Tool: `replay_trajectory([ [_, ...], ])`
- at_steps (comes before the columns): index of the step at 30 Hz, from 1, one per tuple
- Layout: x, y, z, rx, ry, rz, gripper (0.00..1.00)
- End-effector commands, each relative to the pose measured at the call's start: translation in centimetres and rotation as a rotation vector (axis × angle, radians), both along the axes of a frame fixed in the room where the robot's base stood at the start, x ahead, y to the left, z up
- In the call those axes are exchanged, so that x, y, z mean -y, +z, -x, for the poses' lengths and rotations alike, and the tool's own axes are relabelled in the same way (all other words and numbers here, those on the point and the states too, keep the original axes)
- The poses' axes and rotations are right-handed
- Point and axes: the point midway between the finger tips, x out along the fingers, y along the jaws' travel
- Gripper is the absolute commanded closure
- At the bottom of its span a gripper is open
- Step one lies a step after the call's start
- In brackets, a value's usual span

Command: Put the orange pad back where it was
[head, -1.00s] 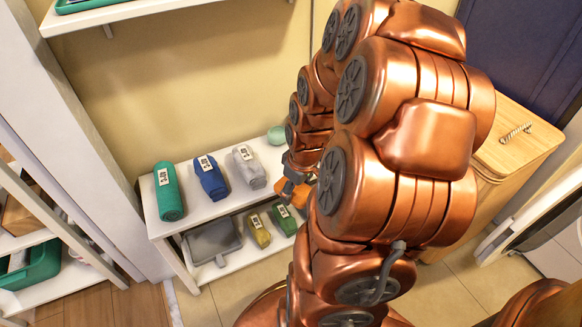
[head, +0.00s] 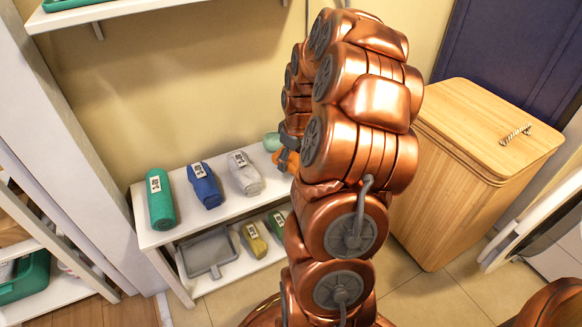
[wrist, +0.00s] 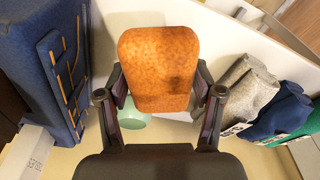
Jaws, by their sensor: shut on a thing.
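The orange pad (wrist: 160,72) is upright between the two fingers of my gripper (wrist: 158,92) in the wrist view. The gripper is shut on its sides. In the head view a small orange part of the pad (head: 281,158) shows beside my arm, near the right end of the white shelf's top board (head: 222,212). My arm hides most of my gripper there. Behind the pad in the wrist view is a pale green rounded thing (wrist: 132,117), which also shows in the head view (head: 271,141). I cannot tell whether the pad touches the shelf.
On the top board lie a green roll (head: 161,202), a blue roll (head: 206,187) and a grey roll (head: 245,174). The lower board holds a grey dustpan-like thing (head: 208,252) and smaller rolls. A wooden box (head: 470,160) stands right. A blue box (wrist: 45,70) is close left in the wrist view.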

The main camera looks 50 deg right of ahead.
Motion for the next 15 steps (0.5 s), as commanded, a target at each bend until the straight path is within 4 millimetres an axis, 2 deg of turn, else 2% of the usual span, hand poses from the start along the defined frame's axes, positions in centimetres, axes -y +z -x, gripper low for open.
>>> replay_trajectory([
  [7, 0.7, -0.3, -0.7, 0.003, -0.001, 0.002, 0.89],
  [15, 0.6, -3.5, -0.6, -0.001, -0.001, -0.001, 0.89],
])
